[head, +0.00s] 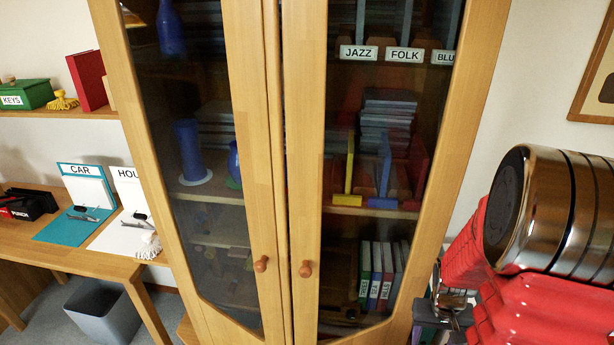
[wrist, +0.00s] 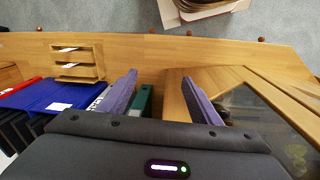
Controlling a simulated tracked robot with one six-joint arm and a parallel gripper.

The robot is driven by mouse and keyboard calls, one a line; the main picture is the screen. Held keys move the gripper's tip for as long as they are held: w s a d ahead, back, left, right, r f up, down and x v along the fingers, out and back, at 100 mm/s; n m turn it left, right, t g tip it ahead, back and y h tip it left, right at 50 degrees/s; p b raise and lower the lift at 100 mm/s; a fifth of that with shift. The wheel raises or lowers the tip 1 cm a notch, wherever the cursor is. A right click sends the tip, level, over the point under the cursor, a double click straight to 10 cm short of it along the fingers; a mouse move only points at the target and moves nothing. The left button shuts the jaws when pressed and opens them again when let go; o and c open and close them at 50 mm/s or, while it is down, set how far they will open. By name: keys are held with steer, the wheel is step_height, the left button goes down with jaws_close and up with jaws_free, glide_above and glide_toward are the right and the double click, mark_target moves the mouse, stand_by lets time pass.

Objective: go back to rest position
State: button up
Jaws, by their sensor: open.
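My gripper (wrist: 160,77) shows in the wrist view, with its two purple fingers spread apart. The gripper itself does not show in the head view; part of my arm seems to fill the right side there.
A wooden cabinet (head: 277,150) with two shut glass doors stands ahead in the head view. A desk (head: 100,262) and a grey bin (head: 103,312) are at left. In the wrist view, a blue item (wrist: 55,97) lies left and a glass pane (wrist: 262,110) right.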

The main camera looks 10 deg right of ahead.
steer(key=s+a+r+n+t, duration=0.2)
steer(key=s+a+r, duration=0.1)
steer(key=a+r, duration=0.8)
steer(key=s+a+r+n+t+y, duration=0.1)
steer(key=s+a+r+n+t, duration=0.1)
steer(key=a+r, duration=1)
step_height(320, 180, up, 5)
steer(key=shift+s+f+n+t, duration=0.1)
steer(key=shift+s+n+t, duration=0.3)
steer(key=shift+t, duration=0.4)
steer(key=shift+a, duration=0.1)
